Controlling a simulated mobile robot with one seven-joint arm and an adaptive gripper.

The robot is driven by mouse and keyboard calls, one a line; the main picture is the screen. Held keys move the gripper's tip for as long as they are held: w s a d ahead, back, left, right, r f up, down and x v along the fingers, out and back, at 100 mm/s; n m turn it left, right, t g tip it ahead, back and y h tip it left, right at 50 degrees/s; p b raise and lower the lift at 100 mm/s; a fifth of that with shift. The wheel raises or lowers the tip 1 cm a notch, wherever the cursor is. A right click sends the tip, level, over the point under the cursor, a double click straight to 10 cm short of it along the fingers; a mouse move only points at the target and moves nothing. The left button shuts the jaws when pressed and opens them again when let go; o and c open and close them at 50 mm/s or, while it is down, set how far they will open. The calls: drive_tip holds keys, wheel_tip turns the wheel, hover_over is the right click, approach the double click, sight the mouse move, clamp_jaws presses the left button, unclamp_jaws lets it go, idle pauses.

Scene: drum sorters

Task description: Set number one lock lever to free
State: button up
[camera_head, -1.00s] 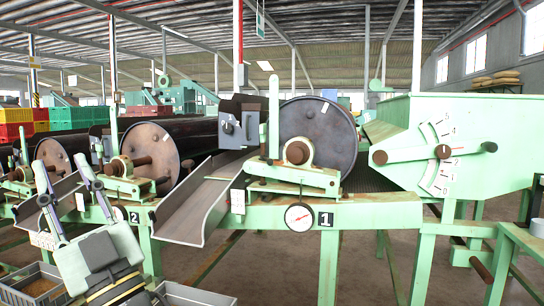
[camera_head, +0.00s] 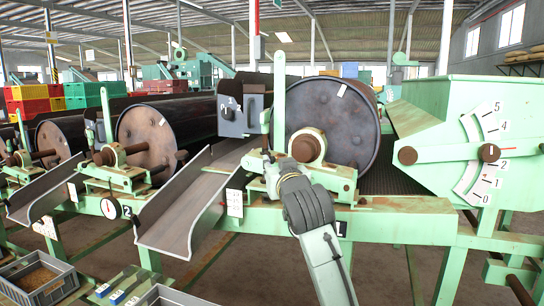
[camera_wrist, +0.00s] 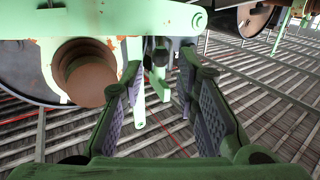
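The number one drum (camera_head: 330,125) has a brown shaft end (camera_head: 306,148) at its front. A tall green lever (camera_head: 279,100) stands upright just left of it; I cannot tell whether it is the lock lever. My gripper (camera_head: 267,160) is low by the lever's foot, left of the shaft end. The wrist view looks inverted. There my gripper (camera_wrist: 160,62) is open, with a dark knob (camera_wrist: 160,52) and a green bar (camera_wrist: 139,100) seen between its fingers. Contact cannot be told. My arm hides most of the number 1 plate (camera_head: 342,228).
A sloping metal chute (camera_head: 200,195) lies left of my gripper. A green hopper (camera_head: 475,120) with a numbered scale stands right. A second drum (camera_head: 150,135) is further left. The green frame rail (camera_head: 400,225) runs below; a grey crate (camera_head: 35,275) is at lower left.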

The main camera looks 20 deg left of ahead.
sight(272, 160)
drive_tip(key=p+x, duration=0.1)
drive_tip(key=x, duration=0.5)
drive_tip(key=shift+c, duration=0.4)
clamp_jaws()
